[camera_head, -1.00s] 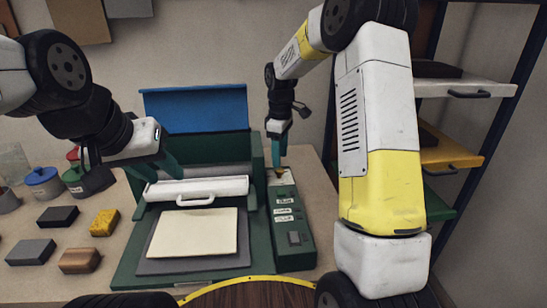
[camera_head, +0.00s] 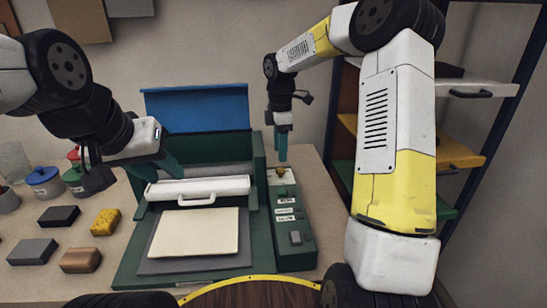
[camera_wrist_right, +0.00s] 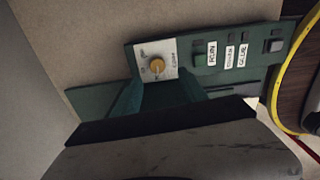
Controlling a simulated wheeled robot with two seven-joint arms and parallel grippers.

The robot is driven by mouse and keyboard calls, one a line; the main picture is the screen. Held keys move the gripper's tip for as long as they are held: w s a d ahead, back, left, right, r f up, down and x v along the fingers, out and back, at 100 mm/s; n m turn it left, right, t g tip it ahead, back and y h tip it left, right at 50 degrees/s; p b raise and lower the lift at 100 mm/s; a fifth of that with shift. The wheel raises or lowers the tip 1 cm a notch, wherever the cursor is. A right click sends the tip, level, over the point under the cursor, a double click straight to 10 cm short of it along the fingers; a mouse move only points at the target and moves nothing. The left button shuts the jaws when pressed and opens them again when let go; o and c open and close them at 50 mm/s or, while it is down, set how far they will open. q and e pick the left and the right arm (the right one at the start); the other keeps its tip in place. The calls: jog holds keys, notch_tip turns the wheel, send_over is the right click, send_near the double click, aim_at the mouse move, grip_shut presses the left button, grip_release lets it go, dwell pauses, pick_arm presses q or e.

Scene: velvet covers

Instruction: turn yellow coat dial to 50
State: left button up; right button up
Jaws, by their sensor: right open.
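The yellow coat dial (camera_head: 281,171) is a small yellow-brown knob on a pale plate at the far end of the green control box (camera_head: 290,258). In the right wrist view the dial (camera_wrist_right: 156,65) shows on its white plate with small marks; I cannot read its setting. My right gripper (camera_head: 281,157) is open and points down just above and behind the dial, apart from it. Its teal fingers (camera_wrist_right: 160,97) show below the dial in the wrist view. My left gripper (camera_head: 160,166) is beside the white roller bar; its jaw opening is unclear.
The green press has a raised blue lid (camera_head: 197,108), a white bar with a handle (camera_head: 198,190) and a cream sheet (camera_head: 195,232). Several blocks and jars, including a blue-lidded jar (camera_head: 43,181), stand at left. Labelled buttons (camera_wrist_right: 212,55) sit along the control box.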

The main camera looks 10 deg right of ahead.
aim_at(280, 169)
jog(key=n, duration=0.2)
jog(key=shift+w+r+n, duration=0.15)
jog(key=shift+r+n, duration=0.05)
jog(key=shift+n, duration=0.1)
notch_tip(280, 169, down, 8)
jog(key=shift+r, duration=0.2)
jog(key=shift+c, duration=0.2)
grip_shut()
